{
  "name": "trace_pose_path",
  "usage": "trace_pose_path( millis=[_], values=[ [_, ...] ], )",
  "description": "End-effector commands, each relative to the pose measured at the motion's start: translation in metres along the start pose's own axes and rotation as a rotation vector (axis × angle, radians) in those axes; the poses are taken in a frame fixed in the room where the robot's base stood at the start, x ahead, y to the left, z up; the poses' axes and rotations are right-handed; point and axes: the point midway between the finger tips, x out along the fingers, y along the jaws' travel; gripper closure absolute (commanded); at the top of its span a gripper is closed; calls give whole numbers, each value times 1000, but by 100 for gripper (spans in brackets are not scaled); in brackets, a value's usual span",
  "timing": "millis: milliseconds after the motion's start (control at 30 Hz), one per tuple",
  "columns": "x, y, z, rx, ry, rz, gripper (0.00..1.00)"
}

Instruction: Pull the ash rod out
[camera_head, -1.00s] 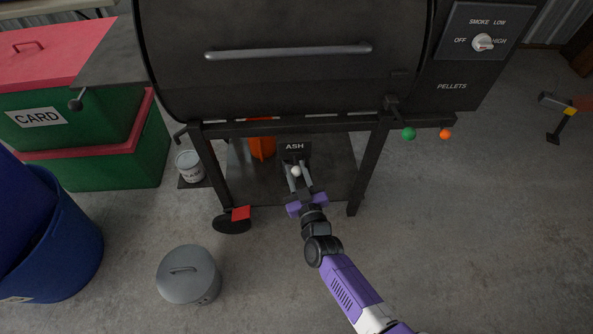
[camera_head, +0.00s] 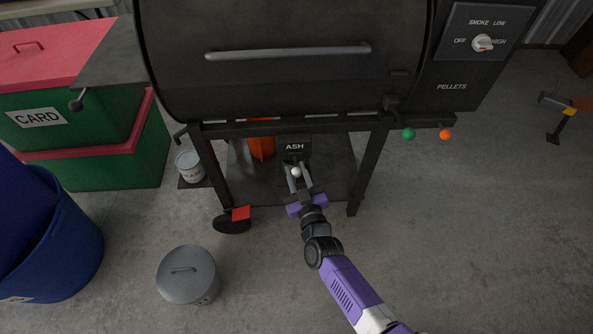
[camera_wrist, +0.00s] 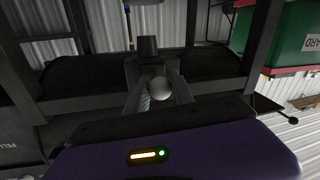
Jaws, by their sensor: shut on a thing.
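The ash rod ends in a pale round knob (camera_head: 296,172), just below the dark plate marked ASH (camera_head: 295,147) under the grill. My gripper (camera_head: 297,177) is shut on the knob, with one finger on each side. In the wrist view the knob (camera_wrist: 160,89) sits between the fingertips, in front of a dark housing (camera_wrist: 150,68). The rod's shaft behind the knob is hidden, so I cannot tell how far it is out.
The grill's black legs (camera_head: 368,165) stand on both sides of my arm, with a crossbar (camera_head: 330,127) above. A grey lidded bin (camera_head: 188,275), a blue tub (camera_head: 60,240) and green boxes (camera_head: 100,150) stand at left.

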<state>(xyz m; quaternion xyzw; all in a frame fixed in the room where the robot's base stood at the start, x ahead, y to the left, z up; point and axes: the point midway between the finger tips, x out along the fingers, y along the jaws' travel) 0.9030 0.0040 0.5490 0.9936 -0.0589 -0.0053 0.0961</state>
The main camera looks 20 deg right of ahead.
Motion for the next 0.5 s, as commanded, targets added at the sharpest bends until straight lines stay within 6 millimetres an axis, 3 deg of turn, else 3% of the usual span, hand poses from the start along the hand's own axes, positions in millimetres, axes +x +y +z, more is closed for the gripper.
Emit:
trace_pose_path(
  millis=[300,500],
  values=[
    [-56,-11,-5,-2,-5,-4,100],
    [-71,-14,-3,-1,-1,-1,100]
  ],
)
